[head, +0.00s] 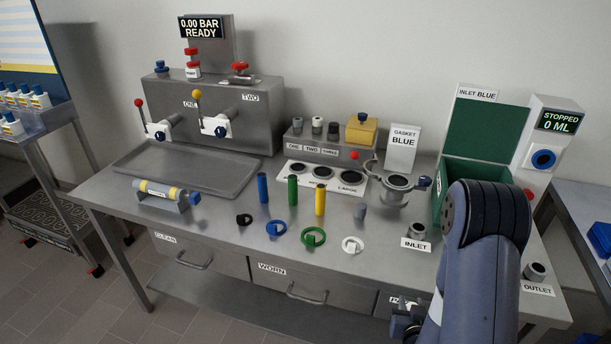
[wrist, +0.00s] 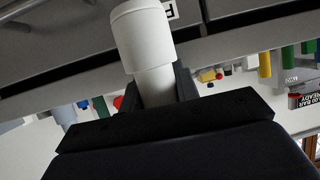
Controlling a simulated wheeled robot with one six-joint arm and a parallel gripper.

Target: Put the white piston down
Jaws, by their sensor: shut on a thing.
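The white piston (wrist: 145,38) is a stepped white cylinder, with a wider end and a narrower neck. In the wrist view my gripper (wrist: 157,88) is shut on the narrower neck, and the wide end sticks out beyond the dark fingers. A grey drawer front shows behind the piston, which looks apart from it. In the head view a dark part of my gripper (head: 404,326) shows at the bottom edge, in front of the bench's right-hand drawer. The piston cannot be made out there.
The steel bench (head: 225,225) holds blue, green and yellow cylinders, several rings, a long empty tray (head: 185,170) and a clamp fitting (head: 397,183). A green box (head: 487,130) stands at the right behind my arm. Bare bench top lies along the front left.

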